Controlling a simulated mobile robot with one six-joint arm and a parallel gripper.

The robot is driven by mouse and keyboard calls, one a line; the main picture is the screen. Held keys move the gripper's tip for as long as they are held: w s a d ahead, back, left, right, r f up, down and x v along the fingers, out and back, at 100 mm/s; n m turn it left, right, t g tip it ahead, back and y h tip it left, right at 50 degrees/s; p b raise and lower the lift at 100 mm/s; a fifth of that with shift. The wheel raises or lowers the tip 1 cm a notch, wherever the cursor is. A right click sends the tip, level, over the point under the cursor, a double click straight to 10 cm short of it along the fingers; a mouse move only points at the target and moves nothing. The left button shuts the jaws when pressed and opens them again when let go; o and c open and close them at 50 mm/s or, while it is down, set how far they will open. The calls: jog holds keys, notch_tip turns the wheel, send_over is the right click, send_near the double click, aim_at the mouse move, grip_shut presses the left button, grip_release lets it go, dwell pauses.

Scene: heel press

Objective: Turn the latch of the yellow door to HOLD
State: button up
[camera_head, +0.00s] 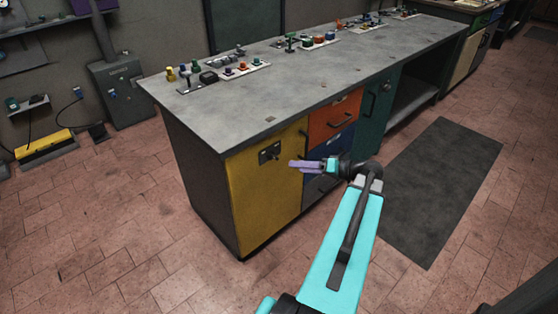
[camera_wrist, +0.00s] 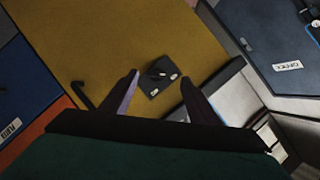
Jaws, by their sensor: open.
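The yellow door (camera_head: 262,200) is the leftmost front of the long grey-topped bench and looks closed. It fills the upper middle of the wrist view (camera_wrist: 110,45). Its dark latch (camera_head: 269,152) sits near the top of the door. In the wrist view the latch (camera_wrist: 159,77) is a dark plate with a knob and small pale marks, too small to read. My gripper (camera_head: 292,164) is in front of the door, just right of the latch and apart from it. In the wrist view its two purple fingers (camera_wrist: 160,88) are spread with the latch showing between and beyond them.
An orange drawer (camera_head: 334,115) and a blue drawer (camera_head: 336,143) are right of the yellow door. A dark handle (camera_wrist: 82,95) stands out near my left finger in the wrist view. The benchtop (camera_head: 240,110) carries several small fittings. A dark mat (camera_head: 440,180) lies on open floor.

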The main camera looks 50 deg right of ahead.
aim_at(276, 157)
jog(key=shift+s+d+r+t+h, duration=0.15)
jog(key=shift+s+d+r, duration=0.3)
jog(key=shift+d+r, duration=0.15)
jog(key=shift+s+d+r+t+h, duration=0.15)
jog(key=shift+s+d+r, duration=0.3)
jog(key=shift+d, duration=0.2)
jog(key=x, duration=1.3)
jog(key=shift+w+a, duration=0.2)
jog(key=shift+w, duration=0.2)
jog(key=shift+c, duration=0.5)
